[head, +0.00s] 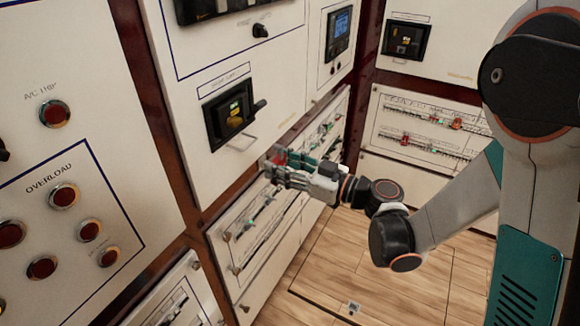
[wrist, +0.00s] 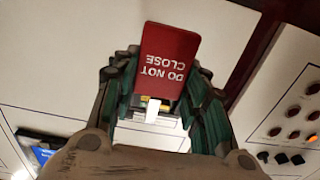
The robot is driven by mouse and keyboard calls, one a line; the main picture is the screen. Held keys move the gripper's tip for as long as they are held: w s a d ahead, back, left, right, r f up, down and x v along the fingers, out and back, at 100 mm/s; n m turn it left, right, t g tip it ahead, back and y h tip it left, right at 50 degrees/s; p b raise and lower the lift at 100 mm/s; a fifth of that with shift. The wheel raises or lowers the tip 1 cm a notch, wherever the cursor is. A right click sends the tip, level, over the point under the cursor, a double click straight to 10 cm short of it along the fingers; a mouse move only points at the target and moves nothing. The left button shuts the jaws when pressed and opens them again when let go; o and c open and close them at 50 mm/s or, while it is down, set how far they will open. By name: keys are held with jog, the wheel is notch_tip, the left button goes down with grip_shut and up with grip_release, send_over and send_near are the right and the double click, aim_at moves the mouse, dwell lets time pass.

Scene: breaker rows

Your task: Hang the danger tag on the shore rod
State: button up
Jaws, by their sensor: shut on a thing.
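The danger tag (wrist: 165,62) is a red plate with white "DO NOT CLOSE" lettering, upside down in the wrist view. My gripper (wrist: 160,105) is shut on it, with the green fingers on both sides. In the head view the tag (head: 280,157) is a small red patch at my gripper (head: 275,166). A thin metal rod (head: 240,141) sticks out below the black breaker (head: 231,115) on the white panel; its label is too small to read surely, so I cannot confirm it is the shore rod. My gripper is right of and below it, apart from it.
A panel of red lamps (head: 63,196) stands at the left. A lower panel with rows of small switches (head: 265,205) lies below my gripper. Another breaker (head: 405,40) is on the right-hand wall.

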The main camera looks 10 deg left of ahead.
jog(key=shift+f+x, duration=0.2)
jog(key=shift+x, duration=1.15)
jog(key=shift+f+x, duration=0.2)
jog(key=shift+x, duration=1.15)
jog(key=shift+f+x, duration=0.2)
jog(key=shift+x, duration=1.1)
jog(key=o, duration=1.1)
jog(key=shift+o, duration=0.2)
